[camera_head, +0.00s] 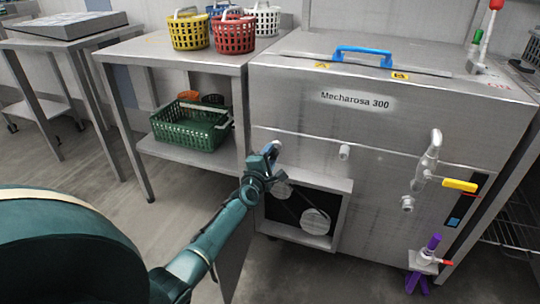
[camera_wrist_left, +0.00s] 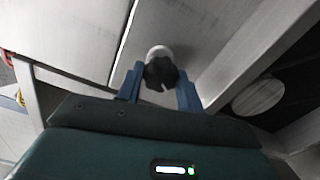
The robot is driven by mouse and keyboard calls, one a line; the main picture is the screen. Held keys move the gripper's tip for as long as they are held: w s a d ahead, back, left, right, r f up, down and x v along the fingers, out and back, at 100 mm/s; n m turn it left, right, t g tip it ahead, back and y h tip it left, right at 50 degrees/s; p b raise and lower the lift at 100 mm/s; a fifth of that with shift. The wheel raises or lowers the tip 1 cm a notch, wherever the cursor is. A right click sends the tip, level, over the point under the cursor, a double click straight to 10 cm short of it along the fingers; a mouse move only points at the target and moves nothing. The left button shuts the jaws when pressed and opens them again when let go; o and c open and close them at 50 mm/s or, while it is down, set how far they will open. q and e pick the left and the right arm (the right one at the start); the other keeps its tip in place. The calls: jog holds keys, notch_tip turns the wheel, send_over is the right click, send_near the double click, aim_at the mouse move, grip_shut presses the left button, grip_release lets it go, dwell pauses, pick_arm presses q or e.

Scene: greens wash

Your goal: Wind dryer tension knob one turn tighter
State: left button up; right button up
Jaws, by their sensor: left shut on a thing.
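The tension knob (camera_wrist_left: 161,71) is a black lobed knob on a pale round stub, on the front of the steel machine (camera_head: 380,110) marked Mecharosa 300. In the left wrist view it sits between the two blue fingers of my left gripper (camera_wrist_left: 159,90). The left gripper is shut on the knob. My right gripper is in neither view.
The open recess holds two round pulleys (camera_head: 315,221) with a belt; one pulley also shows in the left wrist view (camera_wrist_left: 258,97). A steel table (camera_head: 150,52) stands left, with baskets on top and a green crate (camera_head: 190,130) below. A yellow-handled valve (camera_head: 459,185) projects at right.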

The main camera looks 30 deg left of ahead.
pick_arm(q)
jog(key=m, duration=0.3)
jog(key=shift+p, duration=0.4)
jog(key=m+p, duration=0.1)
jog(key=m, duration=0.1)
jog(key=shift+r+m, duration=0.1)
jog(key=shift+m, duration=0.3)
jog(key=m+p, duration=0.2)
jog(key=m, duration=0.3)
jog(key=shift+r, duration=0.1)
jog(key=shift+m, duration=0.6)
jog(key=m+p, duration=0.1)
jog(key=m, duration=0.1)
jog(key=shift+m, duration=1.2)
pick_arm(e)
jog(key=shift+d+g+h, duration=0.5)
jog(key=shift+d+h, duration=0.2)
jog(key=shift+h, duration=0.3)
pick_arm(q)
jog(key=o, duration=1)
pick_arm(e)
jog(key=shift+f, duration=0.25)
